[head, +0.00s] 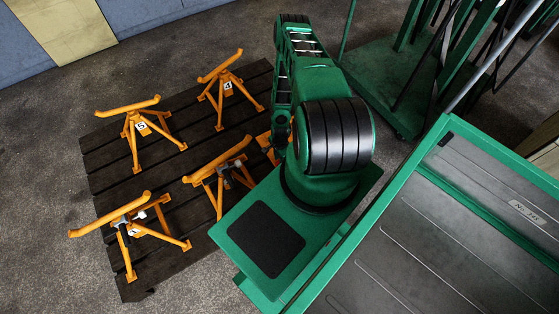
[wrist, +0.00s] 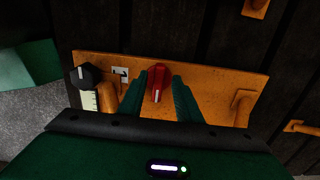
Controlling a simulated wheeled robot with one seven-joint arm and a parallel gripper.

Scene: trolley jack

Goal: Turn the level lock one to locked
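In the wrist view a red knob (wrist: 158,80) sits on an orange plate (wrist: 215,82). A white label with a 1 (wrist: 120,74) is to its left. The knob's grip bar runs nearly up and down in the picture, with a pale mark at its lower end. My gripper (wrist: 159,79) has its two green fingers on either side of the knob. Gaps seem to show between fingers and knob; contact is not clear. In the head view my arm hides most of the orange stand (head: 266,144) under it, and the fingers cannot be made out.
A black knob (wrist: 82,76) with a pale scale below it is at the plate's left end. Several other orange stands, such as one labelled 5 (head: 141,126) and one labelled 4 (head: 228,87), stand on a dark slatted pallet (head: 97,160). A green-framed trolley (head: 405,165) is at right.

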